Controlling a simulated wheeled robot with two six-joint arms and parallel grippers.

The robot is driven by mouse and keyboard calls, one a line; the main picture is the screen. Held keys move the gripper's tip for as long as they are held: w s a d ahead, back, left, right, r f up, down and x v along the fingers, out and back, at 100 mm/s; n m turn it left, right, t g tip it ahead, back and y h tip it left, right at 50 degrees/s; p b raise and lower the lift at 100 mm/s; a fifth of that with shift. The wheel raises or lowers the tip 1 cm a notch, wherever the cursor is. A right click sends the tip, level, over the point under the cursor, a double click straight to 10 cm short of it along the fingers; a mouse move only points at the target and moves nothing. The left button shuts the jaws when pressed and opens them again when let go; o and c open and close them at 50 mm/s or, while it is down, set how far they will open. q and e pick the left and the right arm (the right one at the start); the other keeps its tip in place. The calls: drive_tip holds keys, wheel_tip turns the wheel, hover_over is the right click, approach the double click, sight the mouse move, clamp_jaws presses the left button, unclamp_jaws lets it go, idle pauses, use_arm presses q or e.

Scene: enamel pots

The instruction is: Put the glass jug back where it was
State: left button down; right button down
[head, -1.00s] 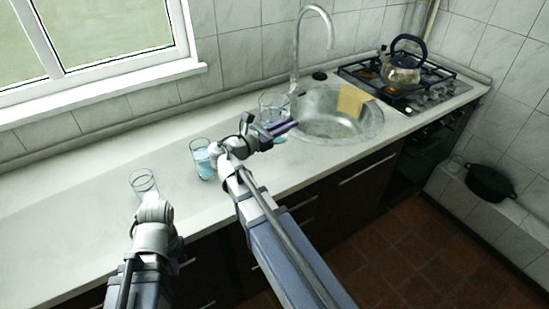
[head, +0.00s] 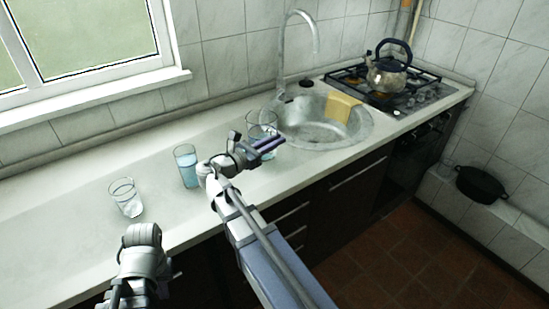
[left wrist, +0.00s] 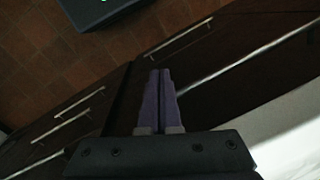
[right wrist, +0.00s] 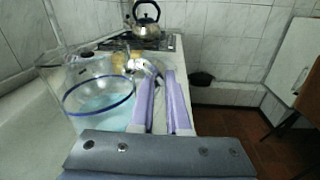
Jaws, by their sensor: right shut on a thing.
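The glass jug (head: 262,119) is clear, with a blue band and bluish liquid low inside. It is on or just above the counter, left of the sink, partly hidden behind my right gripper (head: 268,143). The right wrist view shows the jug (right wrist: 92,88) large and close on the left. The right gripper's purple fingers (right wrist: 163,75) are shut on the jug, seemingly at its handle; the exact contact is unclear. My left gripper (left wrist: 160,72) is shut and empty, pointing down past the dark cabinet fronts. Its fingers are hidden in the head view.
A glass of blue liquid (head: 186,166) and a clear glass (head: 125,198) stand on the white counter (head: 60,220), left of the jug. The sink (head: 318,125) with a yellow cloth (head: 342,106) lies right. A kettle (head: 387,75) is on the stove.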

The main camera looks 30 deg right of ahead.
sight(275, 153)
drive_tip(key=shift+f+b, duration=2.2)
drive_tip(key=shift+b, duration=0.1)
drive_tip(key=shift+f, duration=0.1)
drive_tip(key=c, duration=0.9)
unclamp_jaws()
drive_tip(key=shift+f, duration=0.2)
drive_tip(key=a, duration=0.7)
drive_tip(key=shift+s+a+r, duration=0.4)
drive_tip(key=shift+r, duration=0.05)
